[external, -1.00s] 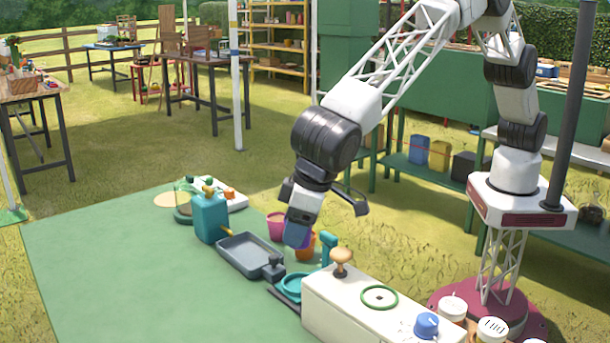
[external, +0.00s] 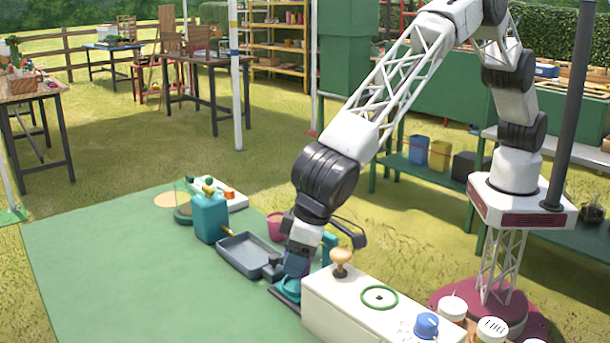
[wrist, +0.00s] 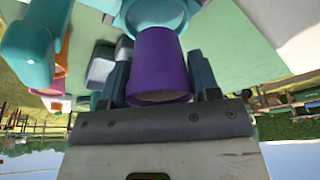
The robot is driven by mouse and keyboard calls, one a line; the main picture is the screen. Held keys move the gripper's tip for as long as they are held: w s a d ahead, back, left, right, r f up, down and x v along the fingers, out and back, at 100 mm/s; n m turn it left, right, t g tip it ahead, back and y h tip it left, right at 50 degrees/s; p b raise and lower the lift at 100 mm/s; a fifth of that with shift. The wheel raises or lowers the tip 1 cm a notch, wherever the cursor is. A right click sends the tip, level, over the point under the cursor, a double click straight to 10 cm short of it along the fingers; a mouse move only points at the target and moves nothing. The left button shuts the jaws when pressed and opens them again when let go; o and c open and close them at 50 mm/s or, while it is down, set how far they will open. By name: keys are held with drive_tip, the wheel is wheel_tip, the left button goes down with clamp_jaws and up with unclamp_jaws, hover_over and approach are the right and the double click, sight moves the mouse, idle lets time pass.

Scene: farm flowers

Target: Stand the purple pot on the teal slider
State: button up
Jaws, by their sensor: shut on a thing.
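The purple pot (wrist: 160,62) is between the two fingers of my gripper (wrist: 160,85) in the wrist view. My gripper is shut on it. The teal slider (wrist: 152,14) shows as a round plate just beyond the pot's far end. In the external view my gripper (external: 295,268) is low over the round teal slider (external: 286,291), and the pot is mostly hidden by the fingers. I cannot tell whether the pot touches the slider.
A teal upright (external: 329,246) stands close beside my gripper. A white cabinet (external: 345,308) with a wooden knob (external: 341,259) is to the right. A grey tray (external: 247,254), teal can (external: 209,217) and pink pot (external: 275,226) are to the left. The green mat (external: 130,270) has free room.

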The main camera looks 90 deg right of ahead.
sight(299, 285)
drive_tip(key=shift+f, duration=1.55)
drive_tip(key=shift+f, duration=0.35)
drive_tip(key=shift+s+d+f, duration=0.1)
drive_tip(key=shift+f, duration=0.5)
drive_tip(key=o, duration=0.8)
drive_tip(key=shift+f, duration=0.1)
drive_tip(key=shift+o, duration=0.7)
drive_tip(key=shift+s+f, duration=0.1)
drive_tip(key=shift+f, duration=0.1)
drive_tip(key=shift+d+r, duration=0.1)
drive_tip(key=shift+o, duration=0.4)
drive_tip(key=shift+r, duration=0.5)
drive_tip(key=v, duration=1.3)
drive_tip(key=shift+w+a+r, duration=0.2)
drive_tip(key=shift+w, duration=0.1)
